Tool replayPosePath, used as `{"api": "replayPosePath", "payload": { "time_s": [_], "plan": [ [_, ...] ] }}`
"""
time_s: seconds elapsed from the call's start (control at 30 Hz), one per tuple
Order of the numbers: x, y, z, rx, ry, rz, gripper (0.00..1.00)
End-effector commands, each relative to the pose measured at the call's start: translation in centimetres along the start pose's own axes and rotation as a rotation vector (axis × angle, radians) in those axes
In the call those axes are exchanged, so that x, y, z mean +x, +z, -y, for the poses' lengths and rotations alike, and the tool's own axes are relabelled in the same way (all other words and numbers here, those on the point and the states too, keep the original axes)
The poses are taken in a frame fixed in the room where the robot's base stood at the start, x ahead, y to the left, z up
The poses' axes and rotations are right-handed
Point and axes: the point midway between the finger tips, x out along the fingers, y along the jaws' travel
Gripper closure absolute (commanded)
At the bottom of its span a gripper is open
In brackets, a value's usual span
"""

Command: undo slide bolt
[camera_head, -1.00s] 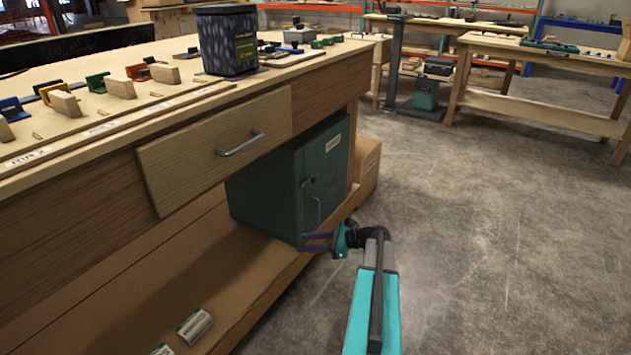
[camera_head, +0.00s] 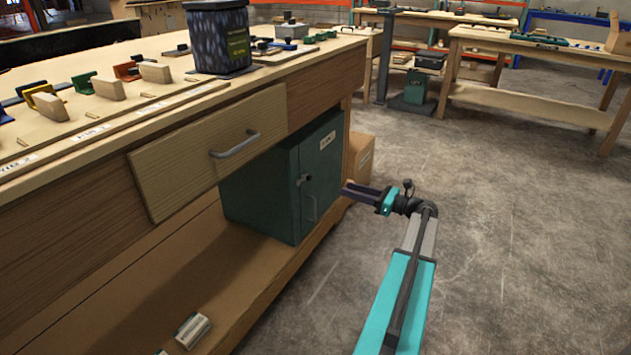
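I cannot pick out a slide bolt for certain. The green cabinet (camera_head: 262,190) stands on the bench's lower shelf, its door shut, with a small dark knob-like fitting (camera_head: 304,180) and a pull handle (camera_head: 312,208) on the door front. My gripper (camera_head: 352,190) is at the end of the teal arm, to the right of the cabinet door in the picture and apart from the fitting. Its fingers are seen small and nearly edge-on, so their opening does not show. I see nothing held in it.
Coloured brackets and wooden blocks (camera_head: 107,88) and a dark speckled bin (camera_head: 219,40) stand on the bench top. A cardboard box (camera_head: 362,155) is behind the cabinet. Open concrete floor (camera_head: 500,230) lies to the right.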

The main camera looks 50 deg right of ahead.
Motion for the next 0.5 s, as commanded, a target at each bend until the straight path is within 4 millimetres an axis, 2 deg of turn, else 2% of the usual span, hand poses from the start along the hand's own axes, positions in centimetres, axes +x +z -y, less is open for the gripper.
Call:
{"api": "replayPosePath", "payload": {
  "time_s": [0.27, 0.5],
  "plan": [
    [1.6, -0.1, -0.1, -0.001, 0.003, -0.001, 0.64],
    [4.8, -0.3, -0.1, -0.001, 0.004, -0.001, 0.64]
  ]
}}
